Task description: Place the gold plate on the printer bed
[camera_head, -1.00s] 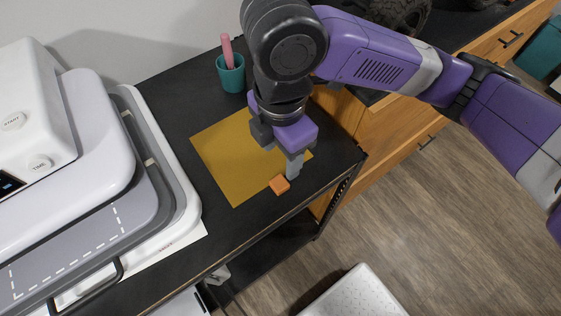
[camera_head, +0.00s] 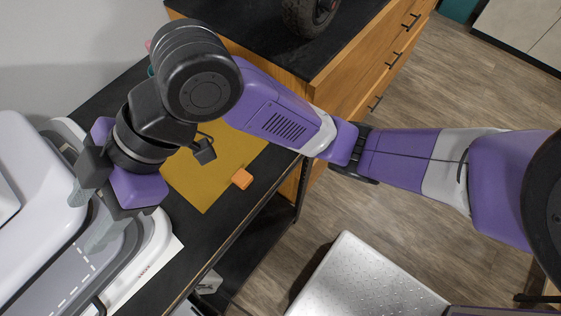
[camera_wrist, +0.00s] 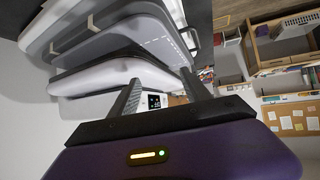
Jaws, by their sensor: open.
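The gold plate (camera_head: 205,180) lies flat on the black table, partly hidden by my arm. A small orange block (camera_head: 241,179) sits at its near edge. The white machine on the left has a grey bed with a dashed white outline (camera_head: 75,275), which also shows in the wrist view (camera_wrist: 150,35). I take this as the printer bed; no plate shows on its visible part. My gripper (camera_head: 88,205) is left of the plate, over or beside the machine, turned toward it. In the wrist view its fingers (camera_wrist: 162,92) are apart with nothing held between them.
The white machine body (camera_head: 35,165) stands close to my gripper. A teal cup is mostly hidden behind my arm. A wooden drawer cabinet (camera_head: 345,75) with a black top and a tyre (camera_head: 308,15) stands at the back. A pale perforated surface (camera_head: 370,280) is in front.

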